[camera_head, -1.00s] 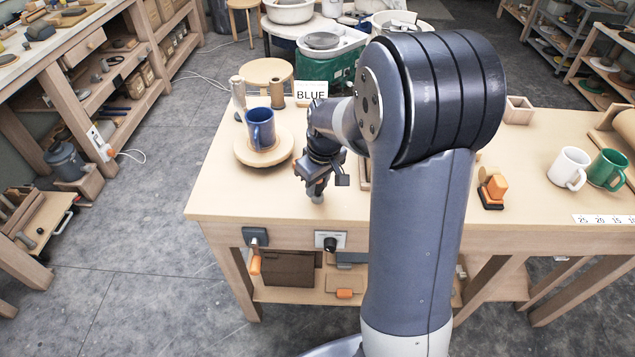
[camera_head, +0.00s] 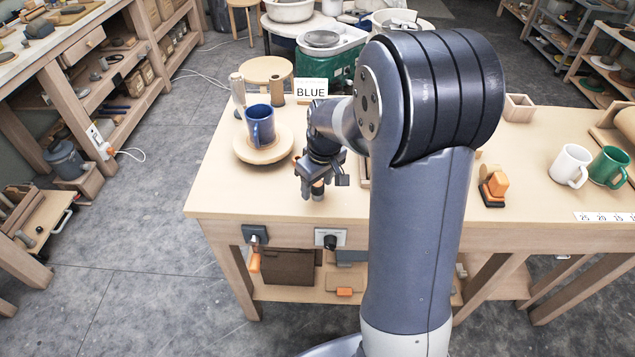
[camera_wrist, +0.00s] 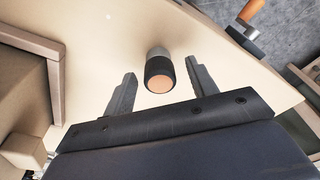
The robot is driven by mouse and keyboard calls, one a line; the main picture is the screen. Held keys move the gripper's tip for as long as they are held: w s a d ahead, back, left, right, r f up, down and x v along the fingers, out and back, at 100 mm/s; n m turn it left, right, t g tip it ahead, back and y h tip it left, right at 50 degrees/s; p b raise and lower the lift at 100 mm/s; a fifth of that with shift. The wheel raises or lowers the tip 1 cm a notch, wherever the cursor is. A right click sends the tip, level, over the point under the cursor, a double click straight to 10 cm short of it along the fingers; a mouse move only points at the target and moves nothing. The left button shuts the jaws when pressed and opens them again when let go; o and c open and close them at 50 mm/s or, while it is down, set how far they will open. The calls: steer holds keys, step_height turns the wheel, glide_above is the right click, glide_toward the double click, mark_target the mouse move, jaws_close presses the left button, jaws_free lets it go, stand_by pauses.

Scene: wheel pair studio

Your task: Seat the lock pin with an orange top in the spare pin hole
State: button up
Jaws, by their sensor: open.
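The lock pin (camera_wrist: 159,73) has an orange top, a dark collar and a pale grey lower part. It stands on the bench near the front edge, and its lower part (camera_head: 318,194) shows below my gripper in the head view. My gripper (camera_wrist: 160,80) is open, with one finger on each side of the pin and a visible gap on both sides. In the head view my gripper (camera_head: 318,178) is directly over the pin. I cannot make out the spare pin hole, or whether the pin's foot is in a hole.
A blue mug (camera_head: 260,126) stands on a round wooden board (camera_head: 243,151) left of my gripper, near a BLUE card (camera_head: 311,90). An orange-and-black block (camera_head: 494,186), a white mug (camera_head: 570,166) and a green mug (camera_head: 608,167) stand to the right. The bench's front left is clear.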

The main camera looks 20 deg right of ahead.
step_height(320, 180, up, 11)
steer(key=s, duration=0.1)
steer(key=shift+s+d+f, duration=0.15)
steer(key=shift+s+d, duration=0.1)
steer(key=shift+d, duration=0.1)
steer(key=shift+a, duration=0.1)
stand_by(1.2)
